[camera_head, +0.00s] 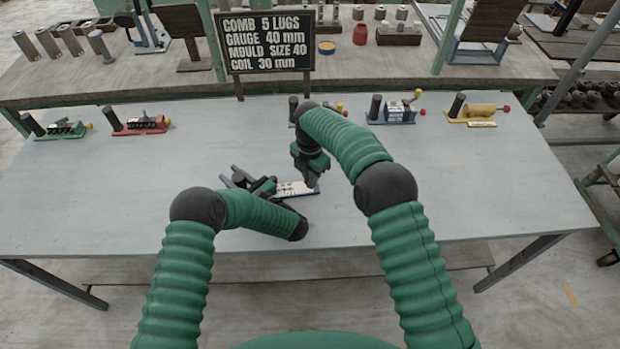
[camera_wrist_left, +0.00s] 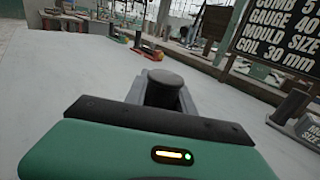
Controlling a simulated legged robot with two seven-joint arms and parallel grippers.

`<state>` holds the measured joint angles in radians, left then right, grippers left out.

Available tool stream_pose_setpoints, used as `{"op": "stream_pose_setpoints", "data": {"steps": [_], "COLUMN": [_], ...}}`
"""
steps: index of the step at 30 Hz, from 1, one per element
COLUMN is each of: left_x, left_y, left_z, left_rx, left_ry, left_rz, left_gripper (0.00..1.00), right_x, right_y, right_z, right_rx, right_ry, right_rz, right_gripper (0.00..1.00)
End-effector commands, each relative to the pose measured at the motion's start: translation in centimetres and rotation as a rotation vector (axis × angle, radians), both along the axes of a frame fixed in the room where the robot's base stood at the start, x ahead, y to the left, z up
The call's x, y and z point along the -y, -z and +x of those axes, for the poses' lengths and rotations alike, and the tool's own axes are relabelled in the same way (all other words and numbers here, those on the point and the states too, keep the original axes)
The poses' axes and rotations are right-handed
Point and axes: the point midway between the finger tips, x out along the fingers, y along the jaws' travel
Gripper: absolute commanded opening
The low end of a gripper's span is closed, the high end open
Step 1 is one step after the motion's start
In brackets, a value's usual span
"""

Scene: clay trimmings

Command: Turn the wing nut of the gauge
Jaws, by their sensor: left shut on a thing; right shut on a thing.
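The gauge, as far as I can tell, is the tool with a white, marked plate and blue edge (camera_head: 297,188), lying between my two grippers at the middle of the table. My left gripper (camera_head: 240,179) is shut on a dark round post, seen end-on between the fingers in the left wrist view (camera_wrist_left: 165,88). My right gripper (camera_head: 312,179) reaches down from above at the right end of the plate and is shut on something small. Its fingertips and the wing nut are hidden or too small to tell.
A black sign (camera_head: 267,42) reads "GAUGE 40 mm" among other lines. Along the table's back edge stand a green tool (camera_head: 62,129), a red tool (camera_head: 143,125), a blue tool (camera_head: 397,112) and a yellow tool (camera_head: 480,111). The front and sides of the grey table (camera_head: 480,180) are clear.

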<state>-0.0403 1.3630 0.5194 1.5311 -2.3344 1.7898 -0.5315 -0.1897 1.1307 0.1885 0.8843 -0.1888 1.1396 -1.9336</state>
Motion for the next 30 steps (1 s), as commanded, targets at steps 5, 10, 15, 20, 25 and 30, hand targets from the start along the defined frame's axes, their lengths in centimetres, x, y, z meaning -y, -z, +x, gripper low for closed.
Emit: {"op": "stream_pose_setpoints", "data": {"steps": [5, 10, 15, 20, 25, 30], "left_x": [0.06, 0.06, 0.08, 0.08, 0.11, 0.12], "left_y": [0.00, 0.00, 0.01, 0.01, 0.02, 0.03], "left_z": [0.00, -0.01, -0.01, -0.01, -0.02, -0.02], "left_rx": [0.000, 0.000, 0.000, -0.001, -0.001, -0.001], "left_ry": [0.001, 0.002, 0.002, 0.002, 0.002, 0.003], "left_rz": [0.000, 0.000, 0.000, -0.001, -0.001, 0.000], "left_gripper": [0.00, 0.00, 0.00, 0.00, 0.00, 0.00], "right_x": [-0.04, -0.09, -0.18, -0.28, -0.32, -0.38], "right_y": [-0.06, -0.08, -0.09, -0.12, -0.11, -0.10], "right_z": [0.07, 0.11, 0.19, 0.35, 0.53, 0.69], "right_rx": [0.003, 0.003, 0.002, 0.004, 0.005, 0.003], "right_ry": [0.004, 0.038, 0.119, 0.241, 0.400, 0.562], "right_rz": [0.001, 0.001, 0.002, 0.003, 0.002, 0.001], "right_gripper": [0.00, 0.00, 0.00, 0.00, 0.00, 0.00]}}
